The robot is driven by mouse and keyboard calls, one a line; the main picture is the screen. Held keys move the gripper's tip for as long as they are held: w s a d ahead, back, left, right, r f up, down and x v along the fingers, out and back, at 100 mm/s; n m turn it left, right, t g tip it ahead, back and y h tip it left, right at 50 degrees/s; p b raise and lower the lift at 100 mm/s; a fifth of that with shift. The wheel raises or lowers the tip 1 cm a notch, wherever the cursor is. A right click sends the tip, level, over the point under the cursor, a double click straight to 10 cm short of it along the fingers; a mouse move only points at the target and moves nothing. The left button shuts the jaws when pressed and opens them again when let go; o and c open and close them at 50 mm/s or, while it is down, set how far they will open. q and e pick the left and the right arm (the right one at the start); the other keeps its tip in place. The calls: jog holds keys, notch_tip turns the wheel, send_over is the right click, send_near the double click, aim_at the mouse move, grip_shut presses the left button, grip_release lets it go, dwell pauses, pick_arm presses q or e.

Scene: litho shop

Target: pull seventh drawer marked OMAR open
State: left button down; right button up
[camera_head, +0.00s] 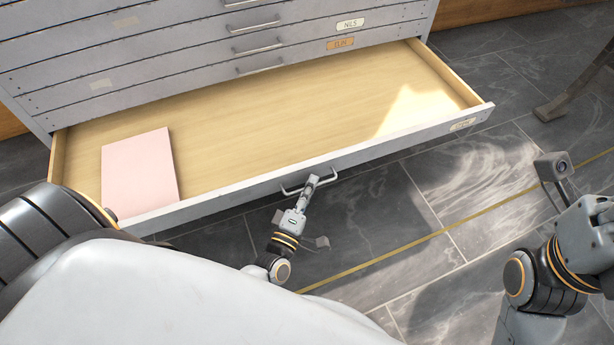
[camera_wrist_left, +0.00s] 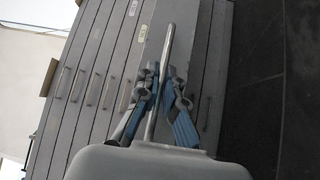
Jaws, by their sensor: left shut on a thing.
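The open drawer (camera_head: 300,108) is pulled well out of the grey cabinet (camera_head: 130,50), with a bare pale wood bottom. Its front carries a small label (camera_head: 462,124) at the right end, too small to read. My left gripper (camera_head: 311,182) is shut on the drawer's bar handle (camera_head: 291,192) at the middle of the front. In the left wrist view the gripper's fingers (camera_wrist_left: 163,88) close around the handle bar (camera_wrist_left: 169,45). A pink sheet or pad (camera_head: 140,172) lies in the drawer's left part. My right gripper's fingers are not visible; only the right arm shows.
Closed drawers above carry labels reading NILS (camera_head: 350,24) and what looks like ELIN (camera_head: 340,43). Dark tiled floor (camera_head: 420,190) with a yellow line lies clear in front of the drawer. A dark metal stand foot (camera_head: 556,108) is at the right.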

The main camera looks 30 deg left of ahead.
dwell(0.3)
pick_arm(q)
jog(key=c, duration=1.5)
grip_release()
jog(key=shift+o, duration=0.2)
jog(key=shift+r, duration=0.1)
